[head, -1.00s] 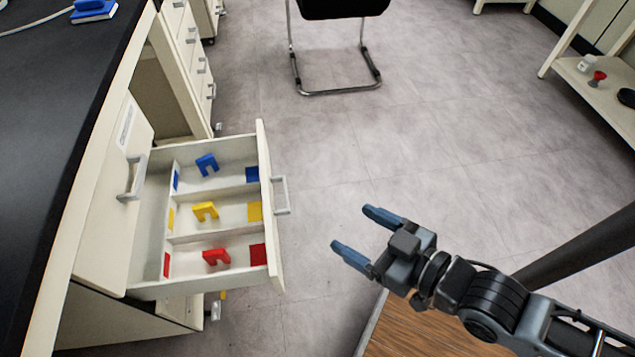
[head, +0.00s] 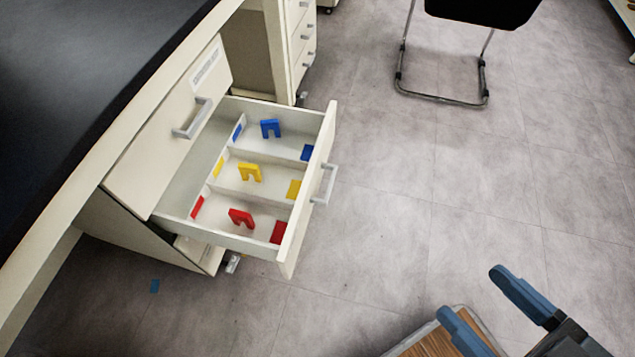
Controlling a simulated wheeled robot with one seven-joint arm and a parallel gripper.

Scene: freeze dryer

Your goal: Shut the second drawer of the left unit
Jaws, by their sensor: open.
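The second drawer (head: 303,201) of the left unit is pulled well out below the closed top drawer (head: 150,160). It has a grey bar handle (head: 325,184) on its front. Inside are three compartments with a blue piece (head: 270,128), a yellow piece (head: 250,172) and a red piece (head: 241,217), each with colour patches. My gripper (head: 478,302) is at the bottom right, with its blue fingers apart and nothing between them. It is clear of the drawer, to the right and nearer the bottom of the picture.
A black worktop (head: 75,80) lies above the unit. A chair (head: 440,98) stands at the top right. Another drawer unit (head: 300,45) is behind. A wooden surface (head: 437,343) lies near my gripper. The grey floor right of the drawer is clear.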

